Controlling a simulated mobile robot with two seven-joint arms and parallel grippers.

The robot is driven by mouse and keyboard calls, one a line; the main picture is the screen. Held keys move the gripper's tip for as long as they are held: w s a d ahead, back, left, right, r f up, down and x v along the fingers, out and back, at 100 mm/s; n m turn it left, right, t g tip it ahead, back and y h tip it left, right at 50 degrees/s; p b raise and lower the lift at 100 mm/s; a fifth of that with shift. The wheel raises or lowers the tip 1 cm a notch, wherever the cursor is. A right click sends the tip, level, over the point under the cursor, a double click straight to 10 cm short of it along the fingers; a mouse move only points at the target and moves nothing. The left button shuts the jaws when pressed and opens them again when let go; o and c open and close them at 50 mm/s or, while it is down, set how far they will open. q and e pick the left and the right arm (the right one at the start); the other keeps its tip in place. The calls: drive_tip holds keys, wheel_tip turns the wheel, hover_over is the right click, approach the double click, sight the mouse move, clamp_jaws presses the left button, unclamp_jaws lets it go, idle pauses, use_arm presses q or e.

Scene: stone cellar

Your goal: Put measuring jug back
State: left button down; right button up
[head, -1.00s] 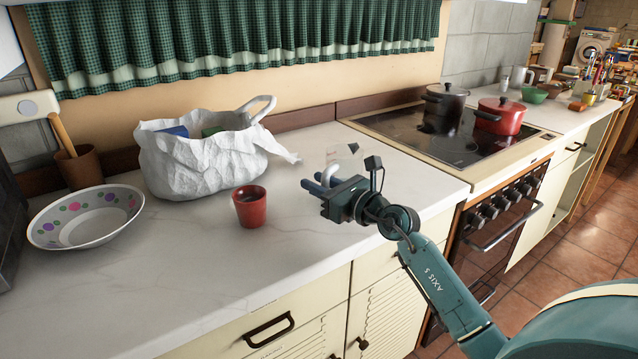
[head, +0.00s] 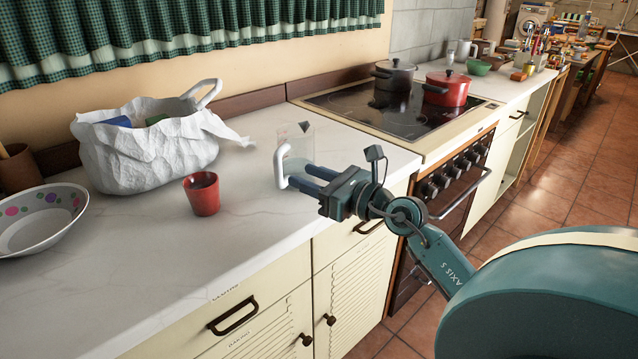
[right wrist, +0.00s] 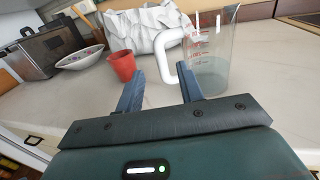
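The clear measuring jug (head: 301,150) with a white handle (head: 280,168) stands upright on the white counter, left of the stove. In the right wrist view the jug (right wrist: 213,62) shows red markings and its handle points left. My right gripper (head: 302,178) is open at the jug's near side, with its fingertips close to the handle. In the right wrist view the open fingers (right wrist: 160,86) show nothing gripped between them; the right finger is nearest the handle. I cannot tell whether it touches. My left gripper is not in view.
A red cup (head: 202,195) stands left of the jug on the counter (head: 130,250). A white crumpled bag (head: 145,155) is behind the cup, and a dotted bowl (head: 40,220) at far left. The stove (head: 350,103) holds a dark pot (head: 393,82) and a red pot (head: 447,88).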

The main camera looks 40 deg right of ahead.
drive_tip(key=shift+v, duration=1.1)
